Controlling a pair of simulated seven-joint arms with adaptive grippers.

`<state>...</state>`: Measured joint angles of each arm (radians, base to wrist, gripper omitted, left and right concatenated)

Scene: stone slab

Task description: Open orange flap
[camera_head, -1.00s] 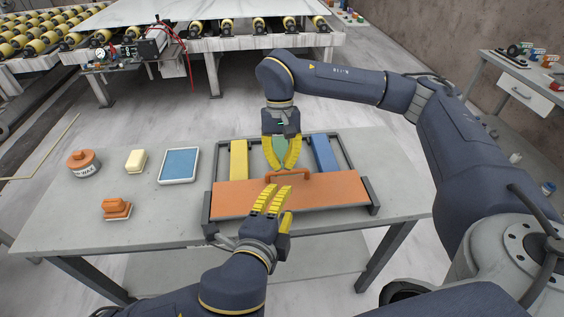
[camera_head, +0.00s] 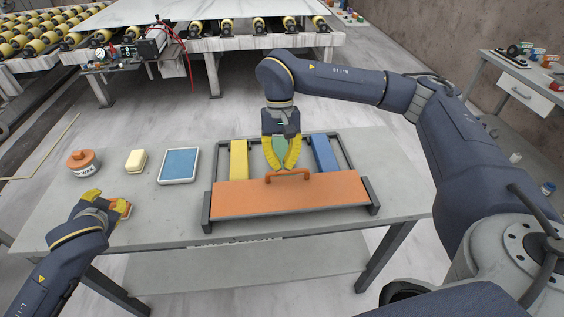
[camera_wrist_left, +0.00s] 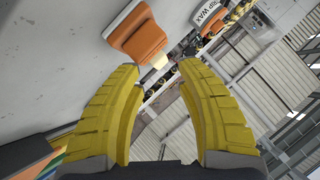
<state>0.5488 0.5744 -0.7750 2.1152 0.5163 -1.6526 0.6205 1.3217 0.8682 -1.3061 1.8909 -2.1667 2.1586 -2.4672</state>
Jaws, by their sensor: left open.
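The orange flap (camera_head: 290,195) lies flat across the front of a dark frame (camera_head: 206,208) on the table, with an orange handle (camera_head: 288,175) along its far edge. My right gripper (camera_head: 282,168) points down just behind the handle, its yellow fingers in front of a green piece; whether they touch the handle or are shut, I cannot tell. My left gripper (camera_head: 112,204) is at the table's left front, by an orange-topped block (camera_head: 125,209) that it partly hides. In the left wrist view its yellow fingers (camera_wrist_left: 165,75) are apart, with the orange block (camera_wrist_left: 136,35) beyond them and nothing between.
Behind the flap, the frame holds a yellow bar (camera_head: 239,160) and a blue bar (camera_head: 324,153). A wax tin (camera_head: 83,164), a pale yellow block (camera_head: 136,161) and a blue-topped tray (camera_head: 179,166) stand on the left of the table. Bare table lies between the tray and the front edge.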

